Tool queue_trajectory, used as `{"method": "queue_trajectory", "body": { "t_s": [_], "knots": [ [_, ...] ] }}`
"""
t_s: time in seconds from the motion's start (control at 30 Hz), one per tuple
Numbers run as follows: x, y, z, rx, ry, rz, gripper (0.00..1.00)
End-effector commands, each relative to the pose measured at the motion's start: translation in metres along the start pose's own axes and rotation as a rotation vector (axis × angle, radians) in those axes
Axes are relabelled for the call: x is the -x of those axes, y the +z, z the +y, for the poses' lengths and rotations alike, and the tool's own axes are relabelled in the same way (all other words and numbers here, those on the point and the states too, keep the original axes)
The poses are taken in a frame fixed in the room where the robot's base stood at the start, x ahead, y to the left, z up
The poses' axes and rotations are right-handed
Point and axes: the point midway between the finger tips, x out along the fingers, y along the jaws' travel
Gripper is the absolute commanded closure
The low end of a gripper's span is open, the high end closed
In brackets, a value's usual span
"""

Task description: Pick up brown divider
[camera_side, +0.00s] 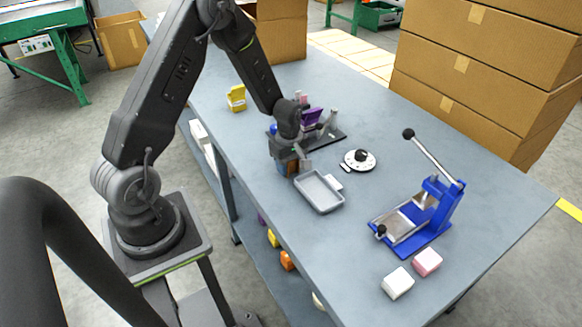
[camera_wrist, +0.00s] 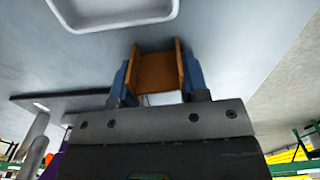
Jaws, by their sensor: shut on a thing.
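The brown divider (camera_wrist: 157,72) is between the two blue fingers of my gripper (camera_wrist: 156,82) in the wrist view. The fingers press on its two sides. In the side view, my gripper (camera_side: 289,166) points down near the table's left edge, just left of the grey tray. Only a small brown part of the divider (camera_side: 292,167) shows there, and the gripper hides the rest. I cannot tell whether the divider touches the table.
The grey tray (camera_side: 319,207) lies beside my gripper. Behind it stands a dark fixture (camera_side: 327,138) with a purple piece (camera_side: 311,118). A white dial (camera_side: 360,168) and a blue lever press (camera_side: 428,232) are to the right. A yellow piece (camera_side: 236,103) stands farther back.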

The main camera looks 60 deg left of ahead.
Motion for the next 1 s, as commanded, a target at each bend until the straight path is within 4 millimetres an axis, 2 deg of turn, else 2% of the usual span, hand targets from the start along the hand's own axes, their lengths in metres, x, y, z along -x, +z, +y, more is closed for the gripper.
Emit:
{"method": "queue_trajectory", "body": {
  "t_s": [0.37,0.47,0.63,1.0],
  "knots": [
    [0.006,0.0,0.0,0.0,0.001,0.0,0.8],
    [0.015,0.0,0.001,0.0,0.004,0.001,0.8],
    [0.045,-0.001,0.0,0.001,0.005,0.002,0.8],
    [0.091,-0.062,-0.056,0.007,0.002,0.001,0.8]
  ]
}}
